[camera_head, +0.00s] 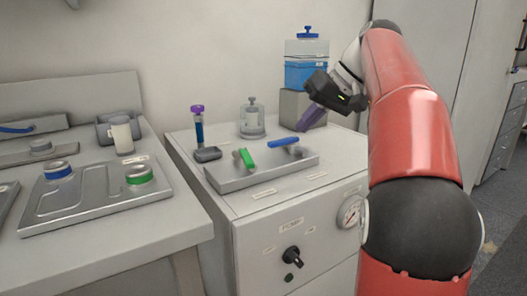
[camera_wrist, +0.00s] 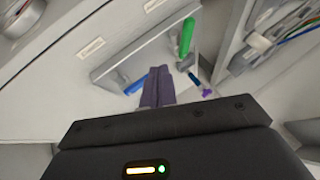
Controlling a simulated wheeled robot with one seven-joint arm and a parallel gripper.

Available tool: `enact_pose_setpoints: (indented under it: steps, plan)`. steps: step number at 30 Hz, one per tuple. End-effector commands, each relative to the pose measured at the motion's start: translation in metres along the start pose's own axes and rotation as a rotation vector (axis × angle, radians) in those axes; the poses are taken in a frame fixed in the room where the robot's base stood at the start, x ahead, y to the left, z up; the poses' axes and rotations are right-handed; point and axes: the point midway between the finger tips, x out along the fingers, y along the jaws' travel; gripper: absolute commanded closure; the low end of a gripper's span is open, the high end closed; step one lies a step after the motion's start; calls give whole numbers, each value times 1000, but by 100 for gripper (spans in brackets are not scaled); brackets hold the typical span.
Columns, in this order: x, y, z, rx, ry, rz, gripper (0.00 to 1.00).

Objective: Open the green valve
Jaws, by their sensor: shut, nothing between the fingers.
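The green valve handle (camera_head: 246,158) sits on the left part of a grey metal plate (camera_head: 240,181) on the white cabinet top. In the wrist view the green handle (camera_wrist: 186,38) is near the top centre. A blue valve handle (camera_head: 283,142) is on the same plate, to the right of the green one; the wrist view shows it too (camera_wrist: 134,87). My gripper (camera_head: 304,129) is above and behind the right end of the plate, apart from both handles. Its purple fingers (camera_wrist: 157,72) are shut together and hold nothing.
A vial with a purple cap (camera_head: 198,125) and a clear lidded jar (camera_head: 252,120) stand behind the plate. A blue-liquid bottle (camera_head: 306,70) sits on a grey block beside my gripper. A gauge (camera_head: 350,212) and black knob (camera_head: 291,256) are on the cabinet front.

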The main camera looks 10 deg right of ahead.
Motion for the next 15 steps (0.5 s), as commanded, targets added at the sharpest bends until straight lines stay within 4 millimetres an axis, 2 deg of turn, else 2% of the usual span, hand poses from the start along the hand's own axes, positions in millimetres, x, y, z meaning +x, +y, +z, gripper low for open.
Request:
enact_pose_setpoints:
  steps: [4,7,15]
  plan:
    - [5,0,0,0,0,0,100]
    - [16,0,1,0,-2,-1,100]
    - [72,0,2,0,-4,-2,100]
